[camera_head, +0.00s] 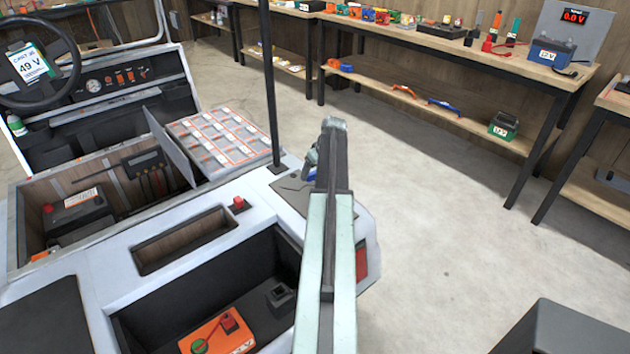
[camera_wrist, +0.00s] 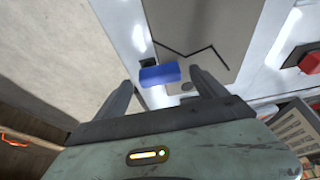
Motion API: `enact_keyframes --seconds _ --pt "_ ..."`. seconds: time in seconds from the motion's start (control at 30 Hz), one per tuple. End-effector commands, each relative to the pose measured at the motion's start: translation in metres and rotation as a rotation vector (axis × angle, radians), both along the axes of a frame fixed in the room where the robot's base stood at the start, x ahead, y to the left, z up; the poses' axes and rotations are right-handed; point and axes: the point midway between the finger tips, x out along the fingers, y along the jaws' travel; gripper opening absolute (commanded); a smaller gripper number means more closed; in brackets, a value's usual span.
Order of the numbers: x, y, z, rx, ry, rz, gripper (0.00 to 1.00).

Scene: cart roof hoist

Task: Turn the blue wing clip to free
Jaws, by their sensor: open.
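The blue wing clip (camera_wrist: 160,74) is in the middle of the wrist view, at the edge of a grey plate (camera_wrist: 195,25) on the white cart body. Its long side runs across the picture, roughly from one finger toward the other. My gripper (camera_wrist: 159,80) is open, with one finger on each side of the clip and no clear contact. I cannot tell its height above the clip. In the head view my arm covers most of this corner, and only a small blue bit of the clip (camera_head: 311,173) shows beside it.
A black post (camera_head: 270,90) rises close to the left of my arm. A red button (camera_head: 238,203) sits on the cart's white top; it also shows in the wrist view (camera_wrist: 311,62). A bay with an orange-topped block (camera_head: 215,335) lies in front. Open floor lies right.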

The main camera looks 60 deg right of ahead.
Motion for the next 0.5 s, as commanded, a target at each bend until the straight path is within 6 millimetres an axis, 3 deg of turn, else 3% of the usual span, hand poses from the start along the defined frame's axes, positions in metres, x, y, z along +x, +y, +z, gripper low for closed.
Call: enact_keyframes --seconds 0.07,0.33,0.5 --pt "0.0037 -0.0017 -0.0136 0.0 0.0 0.0 0.82" --pt "0.0045 -0.0018 -0.0115 0.0 0.0 -0.001 0.82" --pt "0.0043 -0.0018 -0.0115 0.0 0.0 -0.001 0.35"
